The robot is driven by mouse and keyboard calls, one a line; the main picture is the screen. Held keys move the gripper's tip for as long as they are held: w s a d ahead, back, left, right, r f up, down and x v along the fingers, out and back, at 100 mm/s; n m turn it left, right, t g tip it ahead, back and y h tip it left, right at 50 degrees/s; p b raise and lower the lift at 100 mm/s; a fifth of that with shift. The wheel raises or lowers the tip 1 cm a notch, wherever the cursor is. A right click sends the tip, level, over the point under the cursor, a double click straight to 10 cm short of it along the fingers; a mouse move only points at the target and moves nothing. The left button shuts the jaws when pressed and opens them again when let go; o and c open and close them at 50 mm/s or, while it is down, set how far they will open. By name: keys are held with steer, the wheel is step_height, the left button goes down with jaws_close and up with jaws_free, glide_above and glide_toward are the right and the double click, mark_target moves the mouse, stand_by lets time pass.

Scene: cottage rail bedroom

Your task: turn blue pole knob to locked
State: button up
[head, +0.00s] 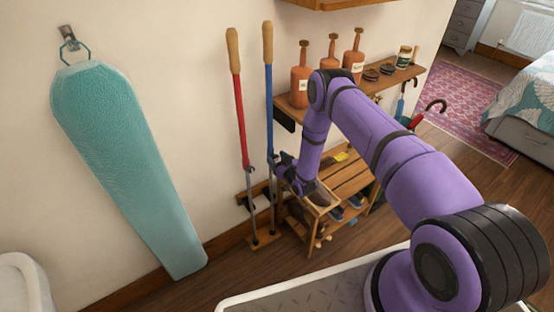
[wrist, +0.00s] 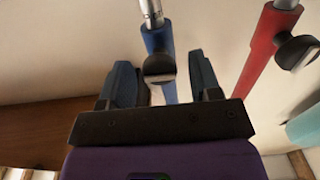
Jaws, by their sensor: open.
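The blue pole (head: 268,100) stands upright against the wall, with a wooden handle at its top and a grey lower tube. In the wrist view the blue pole (wrist: 158,40) runs between my fingers, with its dark, round-faced knob (wrist: 160,68) at the joint of blue and silver tube. My gripper (wrist: 162,78) is open, one finger on each side of the knob, with visible gaps. In the head view my gripper (head: 284,165) is beside the pole's joint, and the knob is hard to make out there. Whether the knob is locked cannot be told.
A similar red pole (head: 238,110) stands just left; its knob (wrist: 297,52) shows at the right of the wrist view. A shelf (head: 285,104) with bottles and a wooden rack (head: 350,178) are to the right. An ironing board (head: 120,155) hangs at left.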

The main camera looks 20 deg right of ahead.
steer(key=shift+c, duration=0.3)
steer(key=c, duration=0.9)
steer(key=shift+m, duration=0.3)
steer(key=m, duration=0.3)
steer(key=shift+d+m, duration=0.1)
steer(key=shift+m, duration=0.3)
steer(key=m, duration=0.9)
steer(key=shift+d+f+m, duration=0.1)
steer(key=shift+m, duration=2.1)
